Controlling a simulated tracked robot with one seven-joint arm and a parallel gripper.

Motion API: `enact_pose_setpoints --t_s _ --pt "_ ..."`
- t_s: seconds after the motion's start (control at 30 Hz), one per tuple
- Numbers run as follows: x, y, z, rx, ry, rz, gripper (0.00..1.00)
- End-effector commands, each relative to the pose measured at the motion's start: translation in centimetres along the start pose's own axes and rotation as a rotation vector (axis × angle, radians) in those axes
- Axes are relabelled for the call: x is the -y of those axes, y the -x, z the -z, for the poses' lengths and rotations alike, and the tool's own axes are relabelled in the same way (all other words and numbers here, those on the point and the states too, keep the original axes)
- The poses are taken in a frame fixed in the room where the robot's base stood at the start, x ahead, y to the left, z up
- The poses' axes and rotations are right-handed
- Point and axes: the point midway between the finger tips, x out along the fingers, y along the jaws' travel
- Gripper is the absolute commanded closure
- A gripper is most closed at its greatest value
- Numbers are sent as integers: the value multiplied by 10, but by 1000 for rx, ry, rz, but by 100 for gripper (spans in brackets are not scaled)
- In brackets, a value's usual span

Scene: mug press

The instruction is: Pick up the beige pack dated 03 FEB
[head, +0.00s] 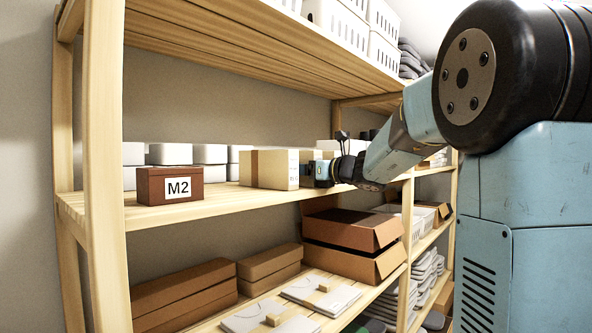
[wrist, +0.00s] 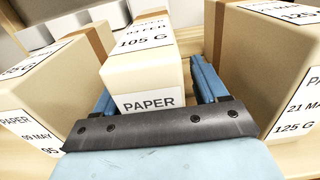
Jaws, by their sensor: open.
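The beige pack dated 03 FEB (wrist: 135,68) is in the middle of the wrist view, with 105 G on its top label, a brown tape band and PAPER on its near face. My gripper (wrist: 155,88) is open, with one blue finger along each side of this pack. Whether the fingers touch it I cannot tell. In the head view my gripper (head: 322,173) is at the row of beige packs on the middle shelf. Which pack there is the 03 FEB one cannot be told.
A beige pack marked 09 MAY (wrist: 40,90) stands close on the left, and one marked 21 MAY, 125 G (wrist: 262,65) close on the right. A brown M2 box (head: 170,186) sits left on the shelf (head: 225,199). White boxes (head: 170,154) stand behind.

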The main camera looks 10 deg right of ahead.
Motion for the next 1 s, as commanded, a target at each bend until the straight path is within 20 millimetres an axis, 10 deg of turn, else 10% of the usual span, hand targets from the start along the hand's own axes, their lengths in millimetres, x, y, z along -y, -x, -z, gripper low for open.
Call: enact_pose_setpoints --t_s 0.8,1.0 --pt "1 1 0 0 0 1 97" --pt "1 1 0 1 0 2 98"
